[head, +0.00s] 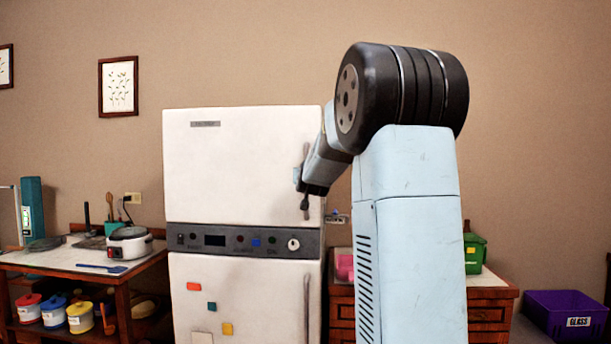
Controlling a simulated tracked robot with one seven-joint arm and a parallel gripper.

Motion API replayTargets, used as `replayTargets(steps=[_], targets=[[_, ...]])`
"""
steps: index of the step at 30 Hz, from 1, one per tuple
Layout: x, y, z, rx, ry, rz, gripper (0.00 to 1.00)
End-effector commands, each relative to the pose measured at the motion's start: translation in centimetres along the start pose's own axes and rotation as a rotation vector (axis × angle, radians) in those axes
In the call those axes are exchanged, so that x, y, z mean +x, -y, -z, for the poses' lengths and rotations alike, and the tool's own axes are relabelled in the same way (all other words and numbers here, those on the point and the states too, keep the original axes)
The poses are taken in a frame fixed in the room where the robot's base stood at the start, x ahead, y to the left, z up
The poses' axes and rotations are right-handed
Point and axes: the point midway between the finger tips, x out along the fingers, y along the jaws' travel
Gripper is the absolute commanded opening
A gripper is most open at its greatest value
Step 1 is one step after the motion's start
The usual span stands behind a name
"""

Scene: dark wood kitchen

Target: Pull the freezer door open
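A white two-door fridge-freezer (240,225) stands left of centre, facing me. Its upper door (235,160) looks closed, flush above the grey control panel (240,241). The upper door's dark vertical handle (305,203) is near its right edge, with its middle partly hidden. My gripper (299,180) is at that handle, reached from the right by my light blue arm. The fingers are small and mostly hidden, so I cannot tell whether they are closed around the handle or only beside it. The lower door (245,295) also looks closed.
A table (80,262) with a white cooker (129,244) and jars below stands at the left. A wooden cabinet (490,294) with a green bin (475,254) stands at the right, partly behind my arm. A purple crate (565,315) is at far right.

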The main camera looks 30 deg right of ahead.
Motion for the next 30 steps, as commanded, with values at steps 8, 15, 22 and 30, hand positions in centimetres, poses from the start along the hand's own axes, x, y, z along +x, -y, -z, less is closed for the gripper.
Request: replayTargets(steps=[8, 15, 22, 30], targets=[[0.82, -0.08, 0.01, 0.000, 0.000, -0.001, 0.40], [0.81, -0.10, 0.01, 0.000, 0.000, -0.001, 0.34], [0.80, -0.10, 0.01, 0.000, 0.000, -0.001, 0.12], [0.80, -0.08, 0.01, 0.000, 0.000, -0.001, 0.00]])
